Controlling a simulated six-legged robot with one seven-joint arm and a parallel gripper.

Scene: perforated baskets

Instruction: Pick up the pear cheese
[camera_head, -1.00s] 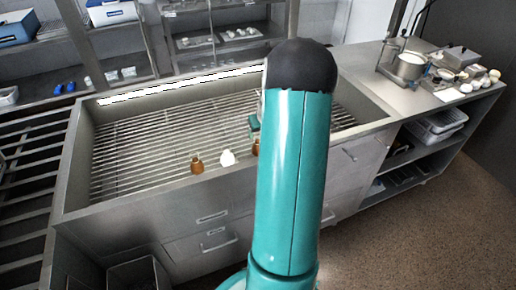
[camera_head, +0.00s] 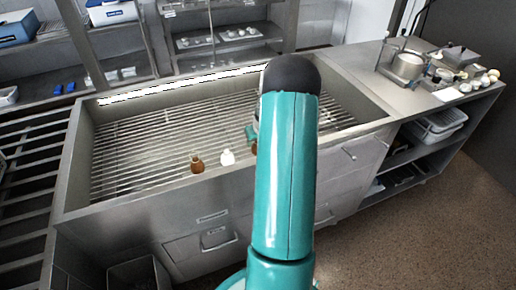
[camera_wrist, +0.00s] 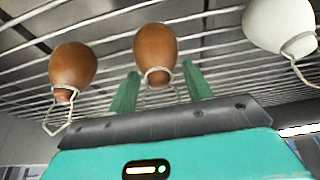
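In the wrist view a brown pear-shaped cheese (camera_wrist: 155,48) with a pale cord round its neck is between the two green fingers of my gripper (camera_wrist: 159,74). The fingers are apart, with gaps on both sides of its neck. A second brown cheese (camera_wrist: 72,66) is to the left and a white one (camera_wrist: 278,25) to the right, both with cords. In the head view a brown cheese (camera_head: 197,163) and a white one (camera_head: 227,158) are by the near side of the rack. My arm hides most of my gripper (camera_head: 251,133) there.
The cheeses are over a barred metal rack (camera_head: 140,150) inside a steel basin with raised walls (camera_head: 75,170). Shelves stand behind.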

